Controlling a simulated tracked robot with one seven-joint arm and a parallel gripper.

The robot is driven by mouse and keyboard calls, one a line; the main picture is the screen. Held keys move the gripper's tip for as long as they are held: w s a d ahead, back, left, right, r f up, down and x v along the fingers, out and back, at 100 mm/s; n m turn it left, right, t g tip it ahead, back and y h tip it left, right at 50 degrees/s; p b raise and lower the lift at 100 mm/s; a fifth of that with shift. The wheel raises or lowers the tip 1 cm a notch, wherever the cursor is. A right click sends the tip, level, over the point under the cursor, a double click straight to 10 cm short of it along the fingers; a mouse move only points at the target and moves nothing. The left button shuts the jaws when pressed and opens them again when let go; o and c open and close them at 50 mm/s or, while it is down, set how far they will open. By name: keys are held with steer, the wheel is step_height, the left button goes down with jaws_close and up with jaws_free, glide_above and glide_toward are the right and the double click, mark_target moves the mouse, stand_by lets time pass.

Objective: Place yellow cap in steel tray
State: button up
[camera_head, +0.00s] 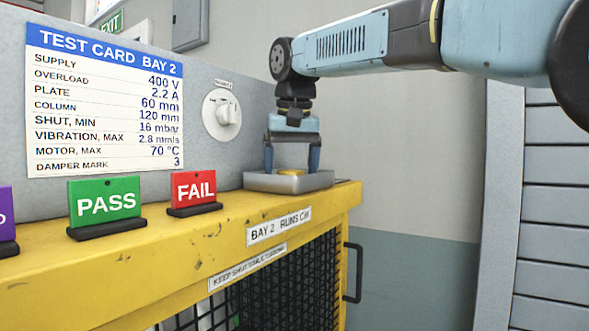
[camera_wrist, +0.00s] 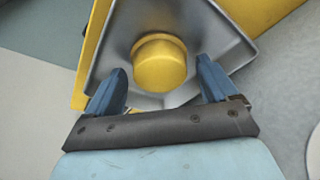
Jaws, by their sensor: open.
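The yellow cap (camera_wrist: 160,66) sits inside the steel tray (camera_wrist: 205,38) in the wrist view. In the head view a bit of the yellow cap (camera_head: 291,172) shows above the rim of the steel tray (camera_head: 288,183). The tray stands on the right end of the yellow bench top. My gripper (camera_wrist: 163,85) is open, with its blue fingers apart on either side of the cap's near edge. In the head view my gripper (camera_head: 292,168) points straight down over the tray. I cannot tell whether the fingers touch the cap.
A red FAIL sign (camera_head: 194,190) and a green PASS sign (camera_head: 104,204) stand on the yellow bench (camera_head: 200,243), left of the tray. A grey panel behind carries a test card (camera_head: 104,100) and a white dial (camera_head: 223,115). Open space lies right of the bench.

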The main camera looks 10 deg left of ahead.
steer(key=v, duration=1.2)
steer(key=shift+w, duration=0.1)
steer(key=s+d+f+m, duration=0.1)
steer(key=d+f, duration=0.4)
steer(key=d, duration=0.5)
steer(key=d+f+m, duration=0.1)
steer(key=d+f, duration=0.5)
steer(key=d, duration=0.3)
steer(key=s+d+f+t, duration=0.1)
steer(key=s+d+f, duration=0.3)
steer(key=f, duration=0.4)
steer(key=s+d+f+m, duration=0.1)
steer(key=s+d+f, duration=0.4)
steer(key=d+f, duration=0.1)
steer(key=s+d+f+m+t+h, duration=0.1)
steer(key=s+d+f, duration=0.4)
steer(key=f, duration=0.4)
steer(key=shift+d+f+t, duration=0.3)
steer(key=shift+d, duration=0.1)
steer(key=shift+s, duration=0.15)
steer(key=shift+a, duration=0.1)
